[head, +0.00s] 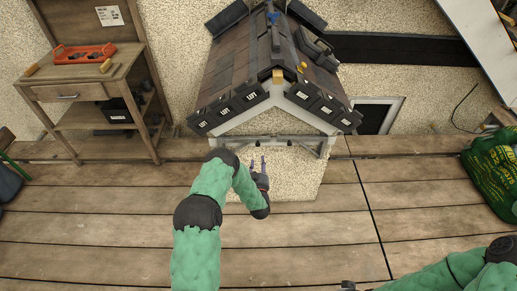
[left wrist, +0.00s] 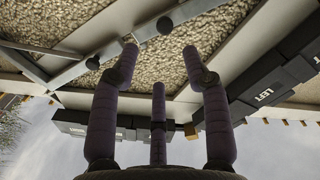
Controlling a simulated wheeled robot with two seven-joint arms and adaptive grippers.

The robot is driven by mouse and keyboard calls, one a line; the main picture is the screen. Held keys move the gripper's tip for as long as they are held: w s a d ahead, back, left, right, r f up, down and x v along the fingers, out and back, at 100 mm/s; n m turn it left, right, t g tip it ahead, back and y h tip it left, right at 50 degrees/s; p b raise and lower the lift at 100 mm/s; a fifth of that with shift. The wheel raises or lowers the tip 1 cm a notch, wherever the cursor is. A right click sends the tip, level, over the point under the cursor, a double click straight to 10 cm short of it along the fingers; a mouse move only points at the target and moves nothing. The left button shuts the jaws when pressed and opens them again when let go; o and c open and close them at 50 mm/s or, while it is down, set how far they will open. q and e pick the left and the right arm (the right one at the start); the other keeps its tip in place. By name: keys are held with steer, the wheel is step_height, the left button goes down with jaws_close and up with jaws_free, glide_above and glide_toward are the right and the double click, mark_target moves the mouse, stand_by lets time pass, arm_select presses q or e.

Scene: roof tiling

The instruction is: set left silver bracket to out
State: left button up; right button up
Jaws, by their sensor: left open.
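Silver bracket metalwork (head: 300,141) runs along the gable front below the eaves in the head view. In the left wrist view, a silver strip (left wrist: 70,73) with dark round knobs (left wrist: 164,25) crosses the speckled wall beyond the spread fingers (left wrist: 160,60). One fingertip appears close to the strip; I cannot tell whether it touches. Which position the left bracket is in is unclear. My right gripper (head: 348,286) is barely visible at the bottom edge.
The small tiled roof (head: 240,75) has dark labelled eave tiles (head: 250,96) above the gripper. A wooden workbench (head: 85,75) with an orange tray (head: 85,54) stands left. A green bag (head: 492,170) lies right. The plank floor (head: 110,220) is largely clear.

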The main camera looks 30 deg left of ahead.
mark_target(258, 145)
arm_select(q)
steer(key=b+x, duration=0.4)
steer(key=x, duration=0.6)
steer(key=shift+a+r, duration=0.15)
steer(key=shift+a, duration=0.15)
steer(key=shift+w+a+r, duration=0.1)
steer(key=shift+w+a, duration=0.15)
steer(key=shift+w, duration=0.1)
jaws_close()
